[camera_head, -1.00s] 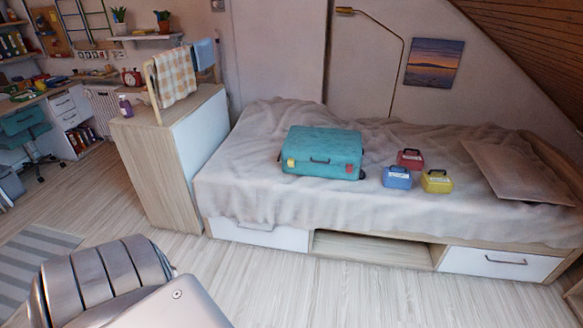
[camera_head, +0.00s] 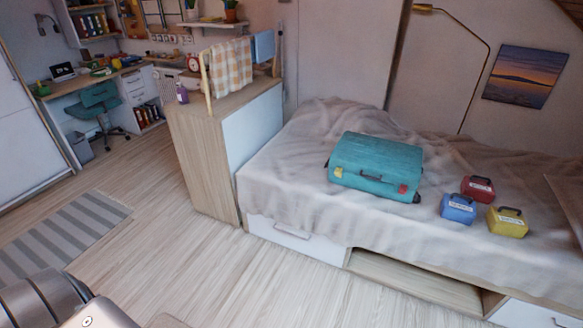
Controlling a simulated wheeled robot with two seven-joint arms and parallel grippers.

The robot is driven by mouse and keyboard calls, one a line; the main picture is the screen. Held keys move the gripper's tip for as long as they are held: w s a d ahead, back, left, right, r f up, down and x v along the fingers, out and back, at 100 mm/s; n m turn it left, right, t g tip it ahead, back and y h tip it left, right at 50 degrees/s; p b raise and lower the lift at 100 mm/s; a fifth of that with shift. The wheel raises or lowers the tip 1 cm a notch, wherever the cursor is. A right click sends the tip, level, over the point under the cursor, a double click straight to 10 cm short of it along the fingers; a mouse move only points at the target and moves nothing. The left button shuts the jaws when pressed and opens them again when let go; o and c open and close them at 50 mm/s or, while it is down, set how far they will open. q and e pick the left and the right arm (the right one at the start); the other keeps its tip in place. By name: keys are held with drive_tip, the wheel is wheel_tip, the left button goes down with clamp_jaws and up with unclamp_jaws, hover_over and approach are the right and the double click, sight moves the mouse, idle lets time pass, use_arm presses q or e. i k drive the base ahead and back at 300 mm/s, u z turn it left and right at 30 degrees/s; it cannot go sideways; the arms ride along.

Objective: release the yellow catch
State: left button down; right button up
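A teal suitcase (camera_head: 376,166) lies flat on the bed. On its front side, a small yellow catch (camera_head: 338,172) is at the left and a red catch (camera_head: 403,188) is at the right. A dark handle (camera_head: 370,177) is between them. I cannot tell whether the catches are fastened. Part of my arm shows at the bottom left corner, well away from the suitcase. Neither of my grippers is in view.
The bed (camera_head: 290,172) has a rumpled grey cover. Blue (camera_head: 457,210), red (camera_head: 477,188) and yellow (camera_head: 507,222) small cases stand right of the suitcase. A wooden cabinet (camera_head: 205,150) stands at the bed's left end. The floor (camera_head: 220,270) before the bed is clear.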

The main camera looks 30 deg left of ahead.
sight(338, 171)
drive_tip(key=u, duration=0.2)
drive_tip(key=i, duration=1.2)
drive_tip(key=z, duration=0.7)
